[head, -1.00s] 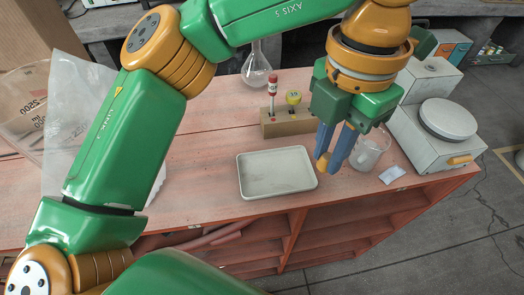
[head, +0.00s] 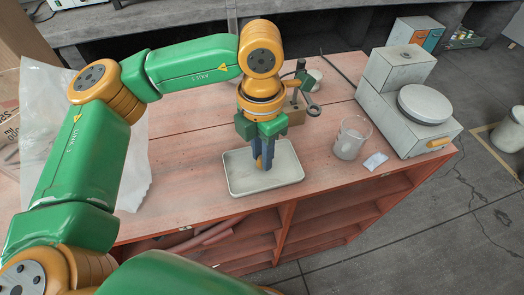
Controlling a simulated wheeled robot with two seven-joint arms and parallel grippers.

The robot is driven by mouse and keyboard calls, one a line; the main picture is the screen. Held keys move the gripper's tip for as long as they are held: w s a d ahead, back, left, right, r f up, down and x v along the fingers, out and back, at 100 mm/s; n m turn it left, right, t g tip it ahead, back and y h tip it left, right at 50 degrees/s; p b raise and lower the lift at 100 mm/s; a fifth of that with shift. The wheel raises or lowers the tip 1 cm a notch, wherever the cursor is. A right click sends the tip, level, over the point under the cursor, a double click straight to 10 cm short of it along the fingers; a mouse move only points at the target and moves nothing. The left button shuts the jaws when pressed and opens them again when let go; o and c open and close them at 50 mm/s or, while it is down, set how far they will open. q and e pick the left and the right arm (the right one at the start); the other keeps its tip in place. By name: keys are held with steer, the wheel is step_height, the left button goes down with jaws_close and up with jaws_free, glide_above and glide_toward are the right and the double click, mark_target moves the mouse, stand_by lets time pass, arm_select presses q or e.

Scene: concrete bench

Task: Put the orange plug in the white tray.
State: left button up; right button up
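The white tray (head: 290,178) lies on the reddish bench top near its front edge. My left gripper (head: 263,166) points down over the middle of the tray, its blue fingertips within the tray's outline. It is shut on the orange plug (head: 259,163), of which only a small orange part shows between the fingers. I cannot tell whether the plug touches the tray floor. My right gripper is not in view.
A glass beaker (head: 351,138) and a small white packet (head: 375,161) stand right of the tray. A white balance-like device (head: 405,108) is farther right. A clear plastic bag (head: 130,150) lies left.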

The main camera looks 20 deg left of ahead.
arm_select(q)
steer(key=o, duration=0.3)
steer(key=shift+r+p, duration=0.35)
step_height(320, 180, up, 12)
steer(key=shift+f+p, duration=0.15)
steer(key=shift+p, duration=0.25)
steer(key=shift+f, duration=0.1)
